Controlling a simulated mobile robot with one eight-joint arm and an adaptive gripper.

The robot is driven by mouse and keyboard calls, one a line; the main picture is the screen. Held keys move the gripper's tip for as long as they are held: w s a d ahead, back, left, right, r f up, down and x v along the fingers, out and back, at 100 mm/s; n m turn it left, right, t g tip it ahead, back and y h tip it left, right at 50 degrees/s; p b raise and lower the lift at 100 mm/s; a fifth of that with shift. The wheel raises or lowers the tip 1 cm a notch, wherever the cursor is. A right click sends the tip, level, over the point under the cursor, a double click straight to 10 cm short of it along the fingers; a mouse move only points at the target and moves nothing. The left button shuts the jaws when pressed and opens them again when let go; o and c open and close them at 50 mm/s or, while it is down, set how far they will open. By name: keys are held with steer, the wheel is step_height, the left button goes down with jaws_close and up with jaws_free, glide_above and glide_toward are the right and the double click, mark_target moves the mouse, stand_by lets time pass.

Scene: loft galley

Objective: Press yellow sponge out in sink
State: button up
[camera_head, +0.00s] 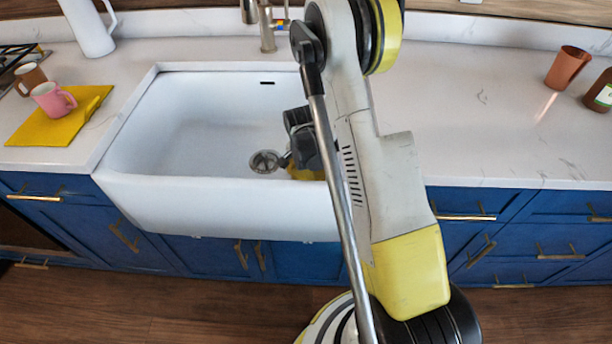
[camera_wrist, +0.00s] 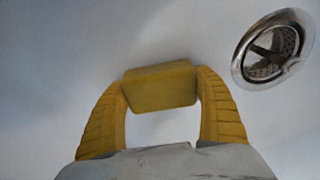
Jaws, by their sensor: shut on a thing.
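The yellow sponge (camera_wrist: 160,87) is a small block held between the two yellow ribbed fingertips of my gripper (camera_wrist: 161,92) in the wrist view. My gripper is shut on it. The white sink (camera_head: 185,120) is a deep basin in the counter. In the head view my gripper (camera_head: 303,172) is down inside the right part of the sink, partly hidden by my arm, and the sponge cannot be told apart from the yellow fingers there. I cannot tell whether the sponge touches the sink floor.
The metal drain (camera_head: 265,161) lies just left of my gripper; it also shows in the wrist view (camera_wrist: 272,48). The faucet (camera_head: 266,28) stands behind. A pink mug (camera_head: 52,100) and yellow cloth (camera_head: 75,122) are left. A copper cup (camera_head: 567,68) and brown bottle (camera_head: 601,92) stand right.

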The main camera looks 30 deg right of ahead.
steer(key=shift+r+p, duration=2.9)
steer(key=shift+r, duration=2.05)
